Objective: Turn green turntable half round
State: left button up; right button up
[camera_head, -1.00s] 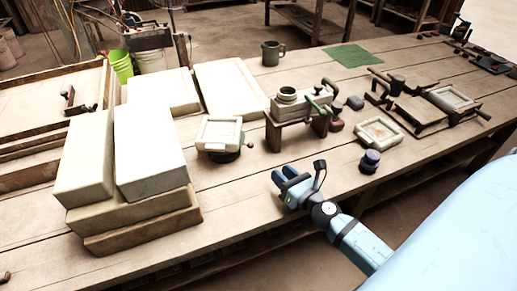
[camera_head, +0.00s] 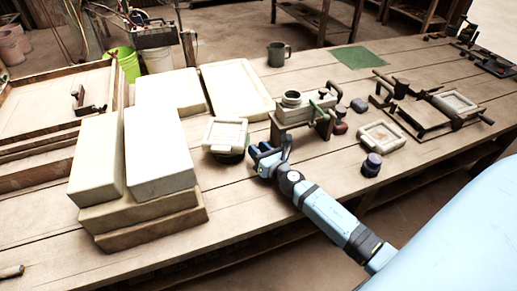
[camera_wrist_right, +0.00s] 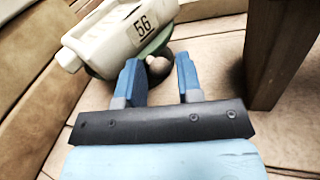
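The green turntable (camera_head: 230,158) stands on the bench, mostly hidden under a cream block mould (camera_head: 223,133). In the right wrist view its green rim (camera_wrist_right: 153,43) shows beneath the mould, which carries the label "56" (camera_wrist_right: 143,24). My right gripper (camera_head: 259,151) is just in front of the turntable. In the wrist view its blue fingers (camera_wrist_right: 159,76) are apart, with the knob between or just beyond their tips. Contact cannot be told. My left gripper is not in view.
Stacked cream blocks (camera_head: 160,160) stand to the left.

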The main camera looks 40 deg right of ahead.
jog(key=shift+c, duration=0.4)
grip_shut()
jog(key=shift+w+d+f+n+y+b, duration=0.15)
jog(key=shift+w+d+n+y+b, duration=0.2)
jog(key=shift+y+b, duration=0.25)
jog(key=shift+w+d+n+y, duration=0.1)
jog(key=shift+d+n+y, duration=0.15)
jog(key=shift+n+y, duration=0.3)
jog(key=shift+o, duration=0.4)
grip_release()
jog(key=s+b, duration=0.1)
jog(key=s, duration=0.3)
jog(key=s+d, duration=0.1)
jog(key=s, duration=0.3)
jog(key=s+d+b, duration=0.1)
jog(key=s, duration=0.4)
jog(key=shift+b, duration=0.3)
jog(key=shift+s+d, duration=0.1)
jog(key=shift+s, duration=0.25)
